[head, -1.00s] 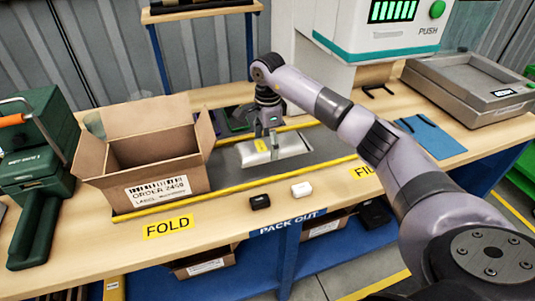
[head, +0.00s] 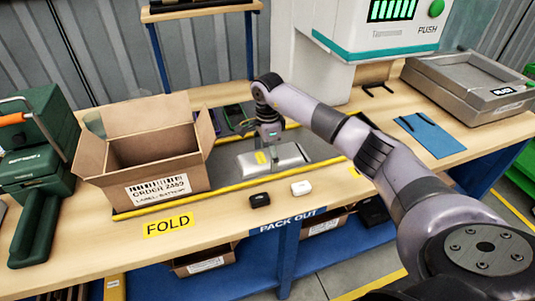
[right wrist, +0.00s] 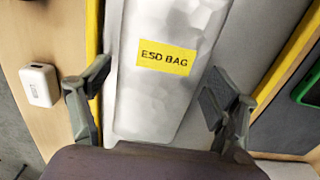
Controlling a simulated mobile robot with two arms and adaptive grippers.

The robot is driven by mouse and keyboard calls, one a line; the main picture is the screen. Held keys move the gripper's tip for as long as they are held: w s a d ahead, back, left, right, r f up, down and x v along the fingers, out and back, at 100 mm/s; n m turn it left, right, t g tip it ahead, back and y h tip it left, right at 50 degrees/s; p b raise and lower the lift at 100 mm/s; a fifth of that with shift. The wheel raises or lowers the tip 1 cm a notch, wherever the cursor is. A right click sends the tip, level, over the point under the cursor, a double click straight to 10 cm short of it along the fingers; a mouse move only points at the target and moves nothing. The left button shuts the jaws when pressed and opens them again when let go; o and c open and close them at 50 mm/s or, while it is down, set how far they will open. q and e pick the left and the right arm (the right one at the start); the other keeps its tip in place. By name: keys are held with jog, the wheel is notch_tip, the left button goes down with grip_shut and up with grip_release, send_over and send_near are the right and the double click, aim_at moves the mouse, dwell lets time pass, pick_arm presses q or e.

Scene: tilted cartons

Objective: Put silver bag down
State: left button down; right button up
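The silver bag (head: 288,155) with a yellow label lies on the grey strip of the bench between two yellow rails in the head view. In the right wrist view the silver bag (right wrist: 155,105) fills the middle, its label reading "ESD BAG". My right gripper (head: 267,148) is low over the bag in the head view. In the right wrist view my right gripper (right wrist: 158,68) is open, one finger to each side of the bag, with gaps beside it. My left gripper is not in view.
An open carton (head: 150,165) stands left of the bag. A black case (head: 260,200) and a white case (head: 301,188) lie in front of it. Dark items (head: 238,117) lie behind the strip. A blue mat (head: 432,135) and grey tray (head: 470,88) are at the right.

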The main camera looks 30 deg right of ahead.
jog(key=shift+o, duration=1)
